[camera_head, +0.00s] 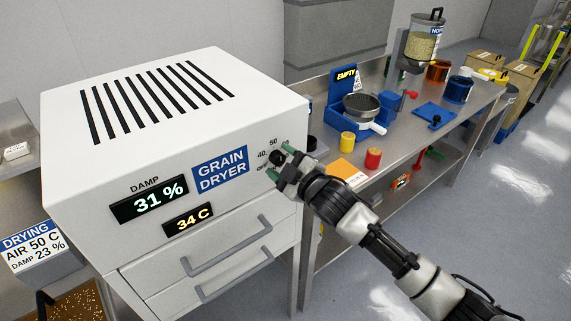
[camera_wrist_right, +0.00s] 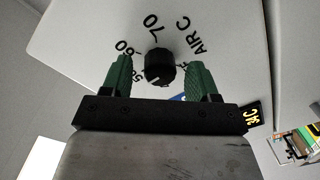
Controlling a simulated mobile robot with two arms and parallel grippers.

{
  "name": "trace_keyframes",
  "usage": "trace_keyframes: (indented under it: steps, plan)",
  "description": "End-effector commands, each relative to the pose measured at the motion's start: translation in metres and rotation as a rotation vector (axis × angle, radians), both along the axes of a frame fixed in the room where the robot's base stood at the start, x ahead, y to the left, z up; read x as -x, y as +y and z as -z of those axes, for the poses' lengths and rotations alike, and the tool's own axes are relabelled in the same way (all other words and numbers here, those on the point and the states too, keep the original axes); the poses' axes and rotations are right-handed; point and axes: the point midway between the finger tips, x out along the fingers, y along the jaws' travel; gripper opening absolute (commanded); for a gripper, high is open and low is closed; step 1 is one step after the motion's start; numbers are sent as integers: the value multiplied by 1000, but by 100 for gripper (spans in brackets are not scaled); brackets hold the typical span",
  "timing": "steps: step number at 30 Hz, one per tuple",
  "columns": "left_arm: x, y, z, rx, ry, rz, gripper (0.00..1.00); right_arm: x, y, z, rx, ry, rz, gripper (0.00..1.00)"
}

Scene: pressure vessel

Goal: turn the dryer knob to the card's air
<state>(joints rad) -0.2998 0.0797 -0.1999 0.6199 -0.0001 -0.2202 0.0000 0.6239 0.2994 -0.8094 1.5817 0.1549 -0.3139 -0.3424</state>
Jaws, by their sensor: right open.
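The white grain dryer (camera_head: 75,130) stands at left; its displays read damp 31 % (camera_head: 149,200) and 34 C (camera_head: 188,218). Its black round knob (camera_head: 278,158) is on the front face, ringed by OFF, 40, 50 and higher numbers. The drying card (camera_head: 33,247) reads air 50 C, damp 23 %. My right gripper (camera_head: 280,160) is open at the knob. In the right wrist view the knob (camera_wrist_right: 159,65) lies between the green fingertips (camera_wrist_right: 160,78), with gaps on both sides. A light mark shows on its lower side; its exact setting is unclear. My left gripper is not in view.
Below the displays are drawers with grey handles (camera_head: 227,260).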

Motion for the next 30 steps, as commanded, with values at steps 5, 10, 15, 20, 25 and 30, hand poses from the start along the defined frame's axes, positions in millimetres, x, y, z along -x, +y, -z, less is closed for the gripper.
trace_keyframes:
  steps: [5,10,15,20,25,30]
  plan:
    - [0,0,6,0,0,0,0,10,-9,2,0,-1,1,60]
    - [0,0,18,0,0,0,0,34,-27,3,2,-1,0,60]
    - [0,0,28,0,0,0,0,60,-47,2,1,0,1,60]
    - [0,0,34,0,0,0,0,77,-59,-1,0,1,1,60]
    - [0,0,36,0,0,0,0,85,-65,-3,-1,2,0,60]
    - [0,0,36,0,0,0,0,86,-65,-3,0,2,0,60]
